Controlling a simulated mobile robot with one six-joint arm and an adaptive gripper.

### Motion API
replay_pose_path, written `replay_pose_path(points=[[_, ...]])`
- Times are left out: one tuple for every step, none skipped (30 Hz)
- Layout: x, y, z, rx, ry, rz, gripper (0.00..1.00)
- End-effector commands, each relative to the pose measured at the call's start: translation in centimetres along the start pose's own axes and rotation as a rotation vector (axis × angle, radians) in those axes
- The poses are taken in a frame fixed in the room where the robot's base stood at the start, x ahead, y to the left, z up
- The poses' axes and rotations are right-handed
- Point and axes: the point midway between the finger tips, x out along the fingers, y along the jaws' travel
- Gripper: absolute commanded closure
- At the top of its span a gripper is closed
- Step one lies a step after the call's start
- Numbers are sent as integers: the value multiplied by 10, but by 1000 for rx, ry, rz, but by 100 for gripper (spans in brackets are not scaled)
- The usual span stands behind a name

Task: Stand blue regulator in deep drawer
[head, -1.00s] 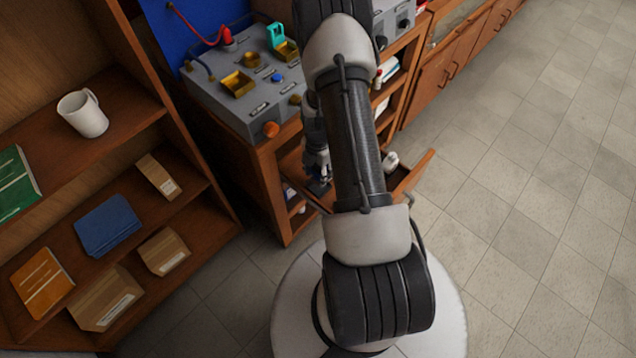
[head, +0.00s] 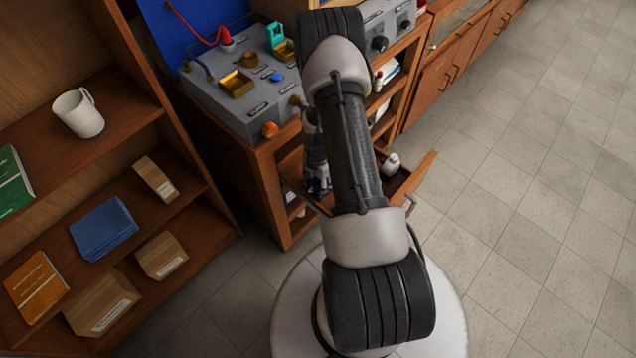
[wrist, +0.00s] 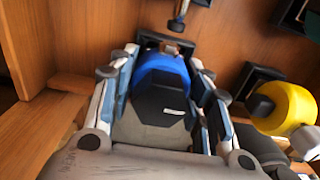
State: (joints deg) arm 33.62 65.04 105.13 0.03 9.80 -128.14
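The blue regulator (wrist: 160,70) shows in the wrist view between my gripper's two fingers, with a black faceted part with a small white label towards me and a brass-coloured bit at its far end. My gripper (wrist: 162,62) has its fingers against both sides of it and appears shut on it. In the head view my gripper (head: 318,182) is low beside the bench, at the left part of the open wooden drawer (head: 420,174). My arm hides much of the drawer there. I cannot tell whether the regulator touches the drawer floor.
A yellow, black and white part (wrist: 285,108) is close to the right finger in the wrist view. A whitish fitting (head: 391,163) lies in the drawer. The bench (head: 268,170) carries a grey test panel (head: 240,95). A shelf with a mug (head: 78,113) stands left; floor at right is clear.

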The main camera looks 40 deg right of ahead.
Motion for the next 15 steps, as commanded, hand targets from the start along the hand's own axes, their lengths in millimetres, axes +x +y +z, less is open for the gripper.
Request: replay_pose_path(points=[[0, 0, 0, 0, 0, 0, 51], [0, 0, 0, 0, 0, 0, 49], [0, 0, 0, 0, 0, 0, 46], [0, 0, 0, 0, 0, 0, 44], [0, 0, 0, 0, 0, 0, 42], [0, 0, 0, 0, 0, 0, 40], [0, 0, 0, 0, 0, 0, 38], [0, 0, 0, 0, 0, 0, 37], [0, 0, 0, 0, 0, 0, 37], [0, 0, 0, 0, 0, 0, 37], [0, 0, 0, 0, 0, 0, 37], [0, 0, 0, 0, 0, 0, 37], [0, 0, 0, 0, 0, 0, 37], [0, 0, 0, 0, 0, 0, 37], [0, 0, 0, 0, 0, 0, 37]])
